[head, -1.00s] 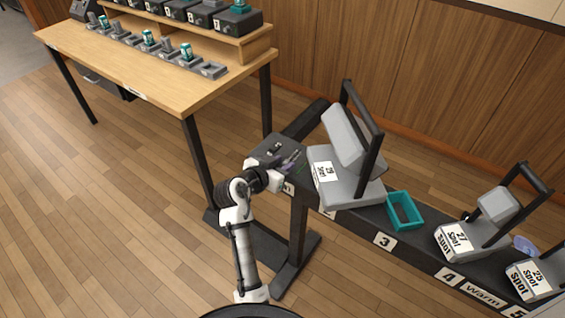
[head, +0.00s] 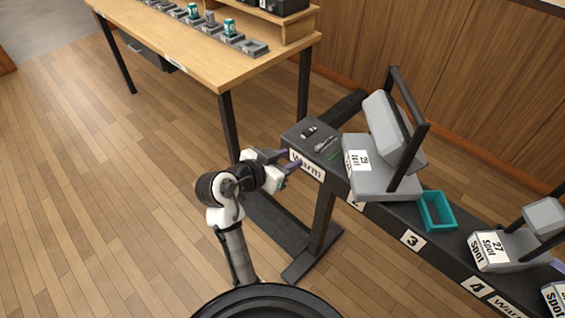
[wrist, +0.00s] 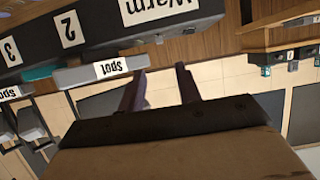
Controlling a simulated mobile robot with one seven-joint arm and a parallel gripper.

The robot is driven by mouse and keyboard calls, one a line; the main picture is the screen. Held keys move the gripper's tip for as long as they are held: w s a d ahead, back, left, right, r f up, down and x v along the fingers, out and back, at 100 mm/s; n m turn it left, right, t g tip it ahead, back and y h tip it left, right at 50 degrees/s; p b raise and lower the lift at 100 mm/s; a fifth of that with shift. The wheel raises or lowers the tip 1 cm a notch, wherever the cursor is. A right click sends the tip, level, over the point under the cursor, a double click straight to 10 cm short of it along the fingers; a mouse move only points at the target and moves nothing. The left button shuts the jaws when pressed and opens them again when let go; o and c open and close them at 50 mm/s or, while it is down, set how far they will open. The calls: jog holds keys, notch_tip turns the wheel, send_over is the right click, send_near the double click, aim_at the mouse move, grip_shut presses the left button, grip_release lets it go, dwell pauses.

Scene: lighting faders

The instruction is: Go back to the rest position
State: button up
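My gripper (head: 289,159) is at the left end of the dark bench, in front of the face with the "Warm" label (head: 307,164). Its two purple-grey fingers are spread apart. The bench's "Warm" label also shows in the wrist view (wrist: 150,8), upside down. My arm reaches up from the base at the bottom of the head view, bent at the elbow.
The dark bench (head: 385,222) carries a grey "29 Spot" lamp (head: 372,170), a teal open box (head: 436,211) and a "27 Spot" lamp (head: 492,250). Small items lie on its left end. A wooden table (head: 190,58) stands behind left. The floor at left is clear.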

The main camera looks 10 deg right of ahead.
jog(key=shift+v, duration=0.8)
